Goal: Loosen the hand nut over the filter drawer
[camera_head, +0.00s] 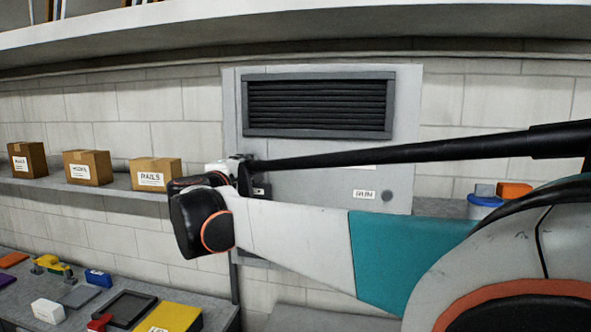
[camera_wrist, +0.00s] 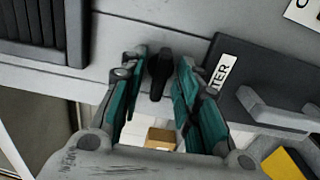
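The hand nut (camera_wrist: 158,75) is a black, narrow, wing-like piece on the grey panel in the wrist view. My gripper (camera_wrist: 160,60) is open, with one teal-padded finger on each side of the nut. A gap shows between the nut and each finger. The filter drawer (camera_wrist: 237,100) has a dark front, a label ending in "TER" and a grey bar handle (camera_wrist: 280,115), to the right of the fingers. In the head view my arm covers the nut, the drawer and the fingertips.
The grey cabinet (camera_head: 320,152) on the block wall has a dark louvred grille (camera_head: 318,105). Cardboard boxes (camera_head: 88,167) stand on a shelf to the left. Below it, a bench (camera_head: 215,319) holds several small coloured items. A blue container (camera_head: 485,207) stands at the right.

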